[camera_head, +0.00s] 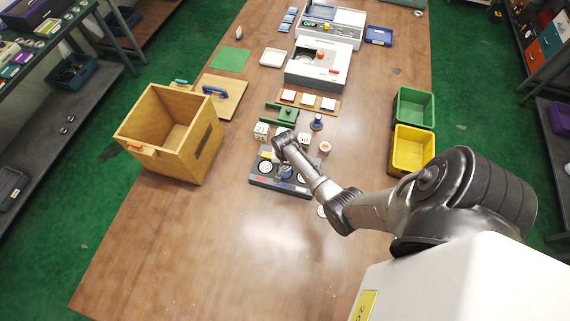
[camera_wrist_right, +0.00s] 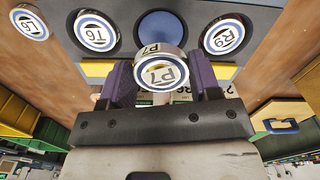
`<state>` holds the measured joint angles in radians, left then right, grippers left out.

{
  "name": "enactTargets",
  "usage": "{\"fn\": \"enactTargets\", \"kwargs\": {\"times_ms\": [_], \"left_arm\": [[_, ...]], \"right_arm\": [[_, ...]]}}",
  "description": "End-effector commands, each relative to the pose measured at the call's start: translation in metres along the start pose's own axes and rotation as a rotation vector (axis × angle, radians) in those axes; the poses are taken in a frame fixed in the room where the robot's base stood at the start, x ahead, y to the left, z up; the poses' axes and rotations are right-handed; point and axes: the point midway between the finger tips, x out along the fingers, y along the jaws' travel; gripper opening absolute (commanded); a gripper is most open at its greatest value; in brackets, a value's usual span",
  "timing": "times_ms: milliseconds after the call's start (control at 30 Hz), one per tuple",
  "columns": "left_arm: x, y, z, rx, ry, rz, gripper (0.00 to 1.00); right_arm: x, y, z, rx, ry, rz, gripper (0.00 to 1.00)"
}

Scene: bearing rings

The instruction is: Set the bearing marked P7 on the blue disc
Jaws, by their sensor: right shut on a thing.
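The bearing marked P7 (camera_wrist_right: 160,72) is a white-faced ring with a dark blue edge line. My right gripper (camera_wrist_right: 164,84) is shut on it, with one purple finger on each side. The blue disc (camera_wrist_right: 163,33) shows bare just beyond the bearing in the right wrist view, set in a dark grey tray. The held bearing appears apart from the disc; its exact height cannot be told. In the head view my right arm reaches over the tray (camera_head: 262,184) and hides part of it. My left gripper is in neither view.
Bearings T6 (camera_wrist_right: 95,31) and R9 (camera_wrist_right: 222,36) sit either side of the disc. Bearing L6 (camera_wrist_right: 29,21) lies off the tray. A wooden box (camera_head: 170,135), yellow bin (camera_head: 410,150) and green fixture (camera_head: 285,116) stand around. The near table is clear.

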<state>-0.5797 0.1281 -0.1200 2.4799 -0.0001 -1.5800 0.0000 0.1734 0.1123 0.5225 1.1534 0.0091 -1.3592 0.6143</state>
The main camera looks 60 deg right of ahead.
Motion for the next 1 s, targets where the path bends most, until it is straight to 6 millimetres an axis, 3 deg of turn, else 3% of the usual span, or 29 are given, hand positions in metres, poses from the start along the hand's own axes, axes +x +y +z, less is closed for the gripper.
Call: {"fn": "enactTargets", "kwargs": {"times_ms": [233,533,1000], "left_arm": [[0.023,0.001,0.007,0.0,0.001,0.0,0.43],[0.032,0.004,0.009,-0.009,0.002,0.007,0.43],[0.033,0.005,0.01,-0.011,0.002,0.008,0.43]], "right_arm": [[0.023,0.0,0.0,0.0,0.0,0.0,0.29],[0.043,0.0,0.0,0.0,0.0,0.0,0.29],[0.048,0.0,0.0,-0.001,0.001,-0.001,0.29]]}}
